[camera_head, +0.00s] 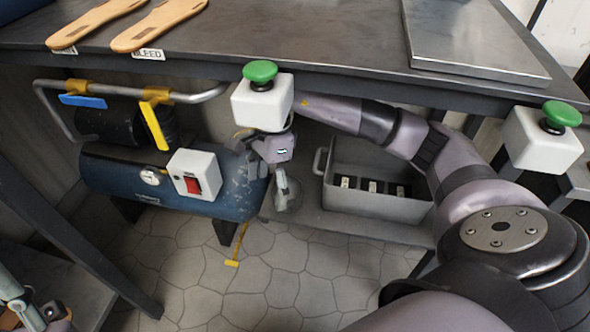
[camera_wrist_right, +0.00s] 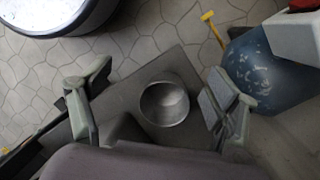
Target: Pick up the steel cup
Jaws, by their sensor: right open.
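The steel cup (camera_wrist_right: 165,103) stands on the grey lower shelf under the workbench. In the right wrist view I look down at its round open mouth, which lies between my right gripper's spread fingers (camera_wrist_right: 158,92). In the head view my right gripper (camera_head: 277,182) points down at the shelf's left end. The cup (camera_head: 294,196) shows there only partly, beside and behind the fingers. My right gripper is open and empty; whether a finger touches the cup I cannot tell. A grey jointed part at the lower left edge of the head view may be my left gripper (camera_head: 22,300), cut off by the frame.
A grey bin (camera_head: 375,208) with dark labelled blocks stands right of the cup on the shelf. A blue compressor tank (camera_head: 110,180) is close on the left. The workbench top (camera_head: 300,38) overhangs, with white boxes with green buttons (camera_head: 262,103) at its front edge.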

